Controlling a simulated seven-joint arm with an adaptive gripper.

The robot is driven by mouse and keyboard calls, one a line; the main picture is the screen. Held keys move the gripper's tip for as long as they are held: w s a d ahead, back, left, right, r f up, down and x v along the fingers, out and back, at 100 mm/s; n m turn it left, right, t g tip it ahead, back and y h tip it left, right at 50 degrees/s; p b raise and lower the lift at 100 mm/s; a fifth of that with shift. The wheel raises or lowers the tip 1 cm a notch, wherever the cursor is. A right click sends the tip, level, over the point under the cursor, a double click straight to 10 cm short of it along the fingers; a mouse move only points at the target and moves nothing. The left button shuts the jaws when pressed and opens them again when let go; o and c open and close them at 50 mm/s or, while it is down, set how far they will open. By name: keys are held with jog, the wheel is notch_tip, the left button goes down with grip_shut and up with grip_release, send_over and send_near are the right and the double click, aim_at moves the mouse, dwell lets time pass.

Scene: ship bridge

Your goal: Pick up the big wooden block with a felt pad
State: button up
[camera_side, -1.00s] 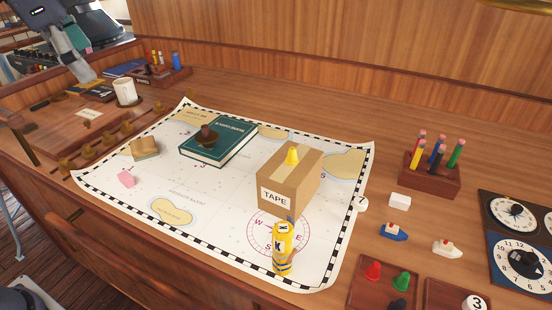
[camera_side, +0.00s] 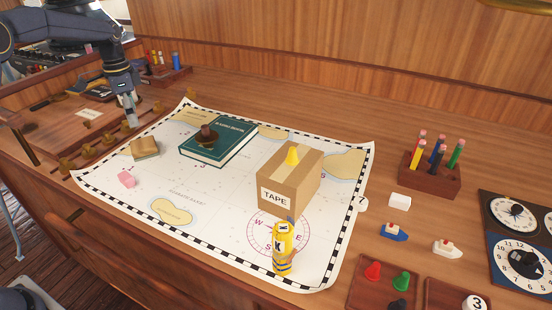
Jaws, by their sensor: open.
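A tan wooden block (camera_side: 145,148) lies on the left part of the white chart (camera_side: 215,190). It looks like the wooden block of the task; a felt pad cannot be made out clearly at this size. My gripper (camera_side: 132,118) points down behind the block, near the chart's upper left edge. It is above the block and apart from it, empty, with its fingers small in the view.
A green book (camera_side: 218,141) with a dark knobbed object on it lies right of the block. A pink eraser (camera_side: 126,180) lies in front. A tape box (camera_side: 290,180) with a yellow cone (camera_side: 292,156) and a yellow cylinder (camera_side: 283,248) stand farther right. A row of wooden pegs (camera_side: 97,150) runs along the left.

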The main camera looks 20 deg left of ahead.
aim_at(142, 144)
notch_tip(142, 144, down, 10)
jog(key=shift+f, duration=0.1)
dwell(0.4)
jog(key=shift+c, duration=0.3)
jog(key=c, duration=1.1)
